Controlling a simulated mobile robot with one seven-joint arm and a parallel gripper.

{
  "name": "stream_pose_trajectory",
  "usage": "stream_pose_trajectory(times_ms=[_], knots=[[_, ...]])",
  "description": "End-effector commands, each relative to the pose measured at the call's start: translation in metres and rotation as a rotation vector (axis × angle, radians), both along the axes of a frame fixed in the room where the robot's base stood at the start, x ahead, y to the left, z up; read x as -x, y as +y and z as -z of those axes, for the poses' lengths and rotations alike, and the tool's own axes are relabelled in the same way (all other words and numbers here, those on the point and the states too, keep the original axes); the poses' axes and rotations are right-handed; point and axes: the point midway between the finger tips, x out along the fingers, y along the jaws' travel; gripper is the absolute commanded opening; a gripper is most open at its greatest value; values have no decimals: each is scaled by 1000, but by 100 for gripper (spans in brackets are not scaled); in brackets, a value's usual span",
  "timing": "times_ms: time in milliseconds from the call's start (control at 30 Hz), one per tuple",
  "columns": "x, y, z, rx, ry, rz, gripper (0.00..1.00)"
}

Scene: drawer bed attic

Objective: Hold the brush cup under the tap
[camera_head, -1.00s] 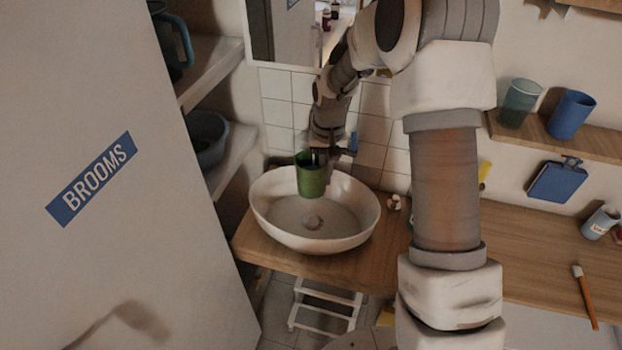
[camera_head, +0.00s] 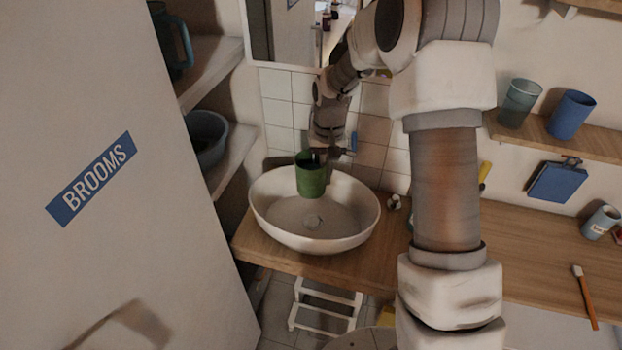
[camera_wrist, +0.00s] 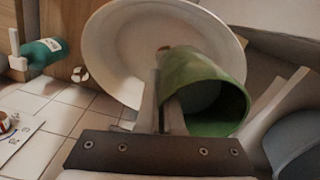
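The green cup (camera_head: 310,178) is held above the white basin (camera_head: 262,222), near its back rim. It looks upright in the head view, and its open mouth shows in the wrist view (camera_wrist: 205,90). My gripper (camera_head: 318,153) is at the cup's rim, and its two fingers (camera_wrist: 163,112) are close together at the cup's wall. Which finger is inside the cup is hard to tell. A small blue part (camera_head: 353,141) shows at the wall just right of my gripper; it may belong to the tap. The tap's spout is hidden or not clear.
The basin stands on a wooden counter (camera_head: 375,255). A mirror is on the wall behind my arm. Shelves with a bowl (camera_head: 207,138) are at left, beside the door marked BROOMS (camera_head: 120,230). Two cups (camera_head: 571,113) stand on the right shelf. A white step stool (camera_head: 325,305) is below.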

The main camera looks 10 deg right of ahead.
Motion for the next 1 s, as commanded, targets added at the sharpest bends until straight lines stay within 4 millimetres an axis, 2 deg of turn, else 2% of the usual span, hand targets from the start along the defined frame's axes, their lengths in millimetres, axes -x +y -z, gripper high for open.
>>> stream_pose_trajectory(times_ms=[33, 500, 667, 1000], knots=[[-25, -13, -9, 3, -68, 46, 0], [-24, -13, -9, 3, -68, 46, 0], [-10, -7, -9, 3, -69, 44, 0], [33, 14, -8, 1, -65, 36, 0]])
